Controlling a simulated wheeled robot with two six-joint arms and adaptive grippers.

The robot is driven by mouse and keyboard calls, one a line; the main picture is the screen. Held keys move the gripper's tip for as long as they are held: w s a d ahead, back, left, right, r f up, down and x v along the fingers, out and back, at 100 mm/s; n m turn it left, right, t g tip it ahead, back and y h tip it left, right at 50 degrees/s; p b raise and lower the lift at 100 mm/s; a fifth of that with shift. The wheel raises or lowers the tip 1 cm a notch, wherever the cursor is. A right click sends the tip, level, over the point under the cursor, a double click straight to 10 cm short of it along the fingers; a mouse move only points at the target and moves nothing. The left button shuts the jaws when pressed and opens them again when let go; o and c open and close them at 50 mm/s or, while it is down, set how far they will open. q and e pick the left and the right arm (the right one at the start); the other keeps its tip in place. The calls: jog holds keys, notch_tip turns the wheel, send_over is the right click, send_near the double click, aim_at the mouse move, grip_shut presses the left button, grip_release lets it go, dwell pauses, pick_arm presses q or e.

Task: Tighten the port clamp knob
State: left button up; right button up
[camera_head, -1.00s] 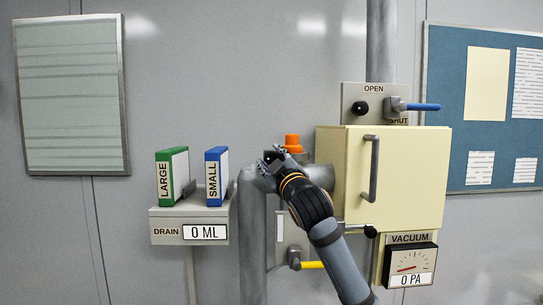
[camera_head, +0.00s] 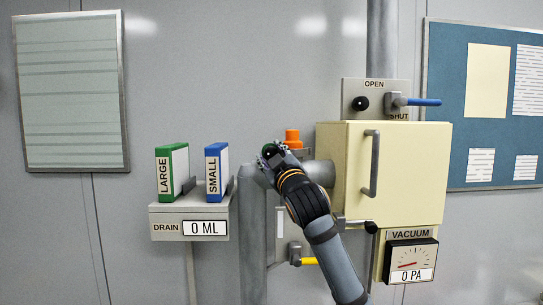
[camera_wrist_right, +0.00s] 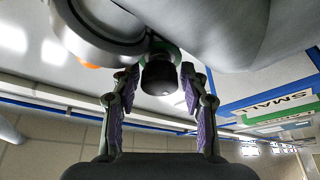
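The port clamp knob, black on a green base, shows in the right wrist view (camera_wrist_right: 160,76), end-on between my right fingers. In the head view, a green and black bit of it (camera_head: 268,149) shows at the top of the grey pipe, mostly behind my gripper. My right gripper (camera_head: 271,160) reaches up to it from below right. In the right wrist view its two purple-padded fingers (camera_wrist_right: 160,88) stand apart, one on each side of the knob; small gaps seem to remain. The left gripper is not in view.
An orange cap (camera_head: 292,138) sits beside the gripper on the pipe (camera_head: 253,230). A cream cabinet (camera_head: 400,175) stands to the right, with a vacuum gauge (camera_head: 411,262) reading 0 PA. Green and blue binders (camera_head: 172,172) stand on the drain shelf (camera_head: 161,228), which reads 0 ML.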

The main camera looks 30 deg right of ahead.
jog(key=v, duration=0.7)
jog(key=shift+s, duration=0.2)
jog(key=shift+a+f, duration=0.15)
dwell(0.4)
